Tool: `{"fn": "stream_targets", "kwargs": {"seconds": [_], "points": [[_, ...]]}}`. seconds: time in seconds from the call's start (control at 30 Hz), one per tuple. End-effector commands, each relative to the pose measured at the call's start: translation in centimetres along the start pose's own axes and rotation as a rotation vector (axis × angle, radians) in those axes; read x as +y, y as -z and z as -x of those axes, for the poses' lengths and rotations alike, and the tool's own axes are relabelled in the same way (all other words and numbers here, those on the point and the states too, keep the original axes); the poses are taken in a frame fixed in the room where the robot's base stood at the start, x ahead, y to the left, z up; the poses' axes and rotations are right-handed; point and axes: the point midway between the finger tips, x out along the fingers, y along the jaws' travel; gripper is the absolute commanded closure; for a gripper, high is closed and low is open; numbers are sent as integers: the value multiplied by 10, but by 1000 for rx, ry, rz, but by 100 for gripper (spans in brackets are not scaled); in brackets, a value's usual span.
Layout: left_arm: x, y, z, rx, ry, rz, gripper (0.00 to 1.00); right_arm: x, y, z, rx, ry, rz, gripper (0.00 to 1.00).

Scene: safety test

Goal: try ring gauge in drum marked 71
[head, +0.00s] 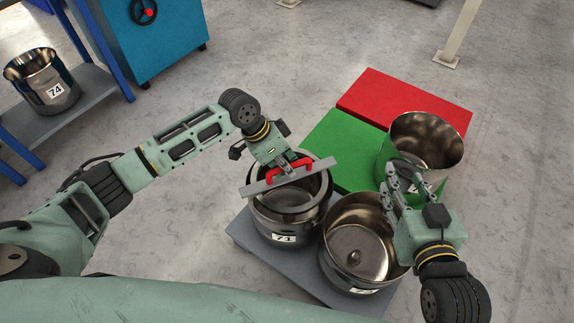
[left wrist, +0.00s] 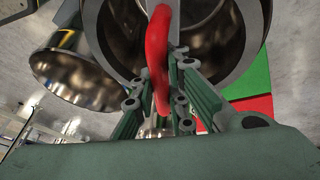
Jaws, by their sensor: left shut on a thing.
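My left gripper (head: 283,169) is shut on the red handle (head: 275,175) of the ring gauge, which has a grey crossbar (head: 253,188). The handle (left wrist: 157,55) also shows between the fingers in the left wrist view. The gauge is over the mouth of the steel drum marked 71 (head: 283,239), on a grey platform. I cannot tell how far the ring sits inside the drum. My right gripper (head: 400,182) is beside a drum (head: 432,135) standing on the green area; whether its fingers are apart or closed is unclear.
An open drum (head: 352,222) stands right of drum 71, its label partly cut. A green panel (head: 340,150) and a red panel (head: 385,98) lie behind. A drum marked 74 (head: 52,80) stands on a shelf at left, near a blue cabinet (head: 160,40).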

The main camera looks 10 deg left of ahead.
Motion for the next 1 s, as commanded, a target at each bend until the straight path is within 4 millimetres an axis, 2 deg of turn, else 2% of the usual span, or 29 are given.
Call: {"fn": "stream_targets", "kwargs": {"seconds": [0.37,0.4,0.63,0.87,1.0], "points": [[0,2,1,5,0,-1,100,0,0,0,0,0,0,60],[0,2,1,5,0,-1,84,0,0,0,0,0,0,60],[0,1,1,3,0,-1,65,0,0,0,0,0,0,60],[0,-1,-1,-3,-1,1,65,0,0,0,-1,0,0,60],[0,0,5,-1,0,0,65,0,0,0,0,0,0,60]]}}
